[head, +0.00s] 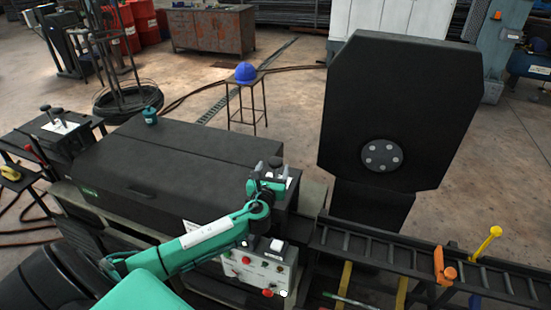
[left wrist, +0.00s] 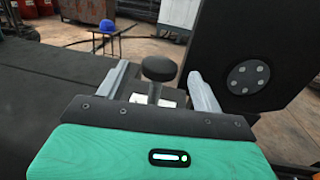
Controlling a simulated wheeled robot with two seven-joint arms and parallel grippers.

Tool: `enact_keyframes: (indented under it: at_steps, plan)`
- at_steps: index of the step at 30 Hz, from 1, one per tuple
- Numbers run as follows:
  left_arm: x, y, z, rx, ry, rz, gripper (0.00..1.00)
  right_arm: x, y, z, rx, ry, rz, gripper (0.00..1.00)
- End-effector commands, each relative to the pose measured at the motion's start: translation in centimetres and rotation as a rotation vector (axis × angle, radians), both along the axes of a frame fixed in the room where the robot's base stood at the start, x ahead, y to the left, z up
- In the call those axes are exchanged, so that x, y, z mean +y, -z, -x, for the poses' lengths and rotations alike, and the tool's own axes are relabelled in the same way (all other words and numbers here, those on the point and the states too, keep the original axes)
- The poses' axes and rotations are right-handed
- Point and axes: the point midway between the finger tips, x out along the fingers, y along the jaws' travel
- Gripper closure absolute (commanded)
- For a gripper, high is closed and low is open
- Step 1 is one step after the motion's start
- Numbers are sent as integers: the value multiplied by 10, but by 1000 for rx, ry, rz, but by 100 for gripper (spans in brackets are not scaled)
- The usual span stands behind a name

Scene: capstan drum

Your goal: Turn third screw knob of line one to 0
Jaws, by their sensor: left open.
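My left gripper (left wrist: 162,80) is open, with one grey finger on each side of the knob and visible gaps between. In the head view my left gripper (head: 267,168) is over the right end of the dark machine housing and mostly hides this knob. Two more dark knobs (head: 51,111) stand on a separate box at the far left. I cannot read any knob setting. My right gripper is in neither view.
A control box (head: 262,262) with buttons sits below my left forearm. A tall black panel (head: 395,110) with a round hub rises to the right. A roller track (head: 480,275) with a yellow lever runs right. A blue helmet (head: 246,72) rests on a stool behind.

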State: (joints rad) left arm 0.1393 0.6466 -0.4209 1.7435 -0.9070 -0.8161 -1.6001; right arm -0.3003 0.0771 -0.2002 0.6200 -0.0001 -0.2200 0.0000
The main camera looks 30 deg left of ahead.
Motion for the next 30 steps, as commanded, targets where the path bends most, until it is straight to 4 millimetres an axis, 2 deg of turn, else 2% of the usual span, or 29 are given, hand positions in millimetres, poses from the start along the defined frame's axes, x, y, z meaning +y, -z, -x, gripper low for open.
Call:
enact_keyframes:
  at_steps: [3,9,21,23,28,30]
  plan:
    - [7,-2,-19,0,-1,1,33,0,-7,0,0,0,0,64]
    - [15,0,-38,0,-1,2,33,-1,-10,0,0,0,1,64]
    - [17,1,-44,1,0,1,33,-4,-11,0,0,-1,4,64]
    - [17,1,-44,0,0,2,43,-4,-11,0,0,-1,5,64]
    - [17,0,-43,0,0,2,76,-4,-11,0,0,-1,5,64]
    - [17,0,-43,0,0,2,76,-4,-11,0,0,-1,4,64]
